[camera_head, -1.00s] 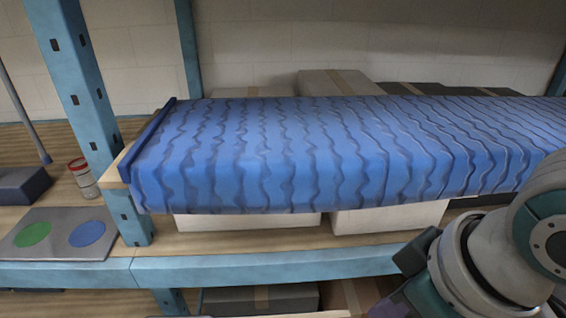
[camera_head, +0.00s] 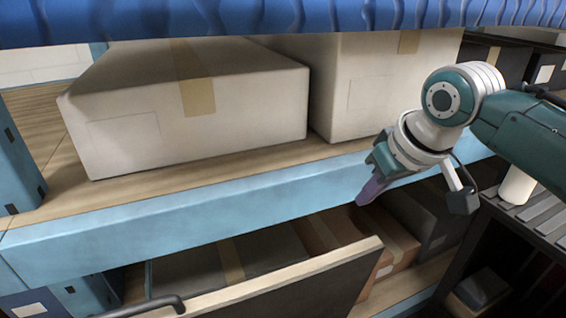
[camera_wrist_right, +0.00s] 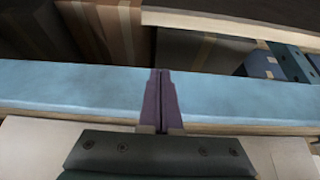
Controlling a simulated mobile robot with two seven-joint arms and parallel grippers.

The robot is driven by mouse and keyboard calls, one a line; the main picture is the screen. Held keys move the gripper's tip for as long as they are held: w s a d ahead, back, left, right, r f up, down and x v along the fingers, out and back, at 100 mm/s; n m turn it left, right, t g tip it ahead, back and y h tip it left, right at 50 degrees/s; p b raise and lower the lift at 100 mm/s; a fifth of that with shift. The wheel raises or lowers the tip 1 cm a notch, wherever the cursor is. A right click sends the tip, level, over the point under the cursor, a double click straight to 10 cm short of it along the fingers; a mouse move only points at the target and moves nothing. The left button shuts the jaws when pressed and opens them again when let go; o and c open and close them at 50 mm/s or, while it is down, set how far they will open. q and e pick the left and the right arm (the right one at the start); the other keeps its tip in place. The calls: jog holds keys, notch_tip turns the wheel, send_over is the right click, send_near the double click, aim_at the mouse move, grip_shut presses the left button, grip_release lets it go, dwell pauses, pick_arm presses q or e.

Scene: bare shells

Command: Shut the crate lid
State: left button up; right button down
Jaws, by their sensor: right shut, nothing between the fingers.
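A dark panel with a pale wooden edge (camera_head: 290,280) stands tilted at the bottom of the head view. It looks like the crate lid, but I cannot be sure; its lower part is cut off by the frame. A black handle (camera_head: 150,304) shows at its left end. A pale-edged board, probably the same panel, shows in the right wrist view (camera_wrist_right: 205,28). My right gripper (camera_head: 366,192) is shut and empty, its purple fingers in front of the blue shelf beam, above and behind the panel's right end. The fingers also show together in the wrist view (camera_wrist_right: 160,78). My left gripper is out of view.
The blue shelf beam (camera_head: 200,215) crosses the head view. White boxes (camera_head: 200,110) stand on the shelf above it, under a blue wavy cover (camera_head: 230,15). Brown (camera_head: 370,245) and dark boxes (camera_head: 235,270) lie below. A dark slatted rack (camera_head: 540,215) stands at right.

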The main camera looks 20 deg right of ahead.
jog(key=b+x, duration=0.5)
jog(key=x, duration=0.4)
jog(key=shift+s+a+f+p, duration=0.15)
jog(key=shift+s+p, duration=1.45)
jog(key=shift+s, duration=0.4)
jog(key=shift+s, duration=0.1)
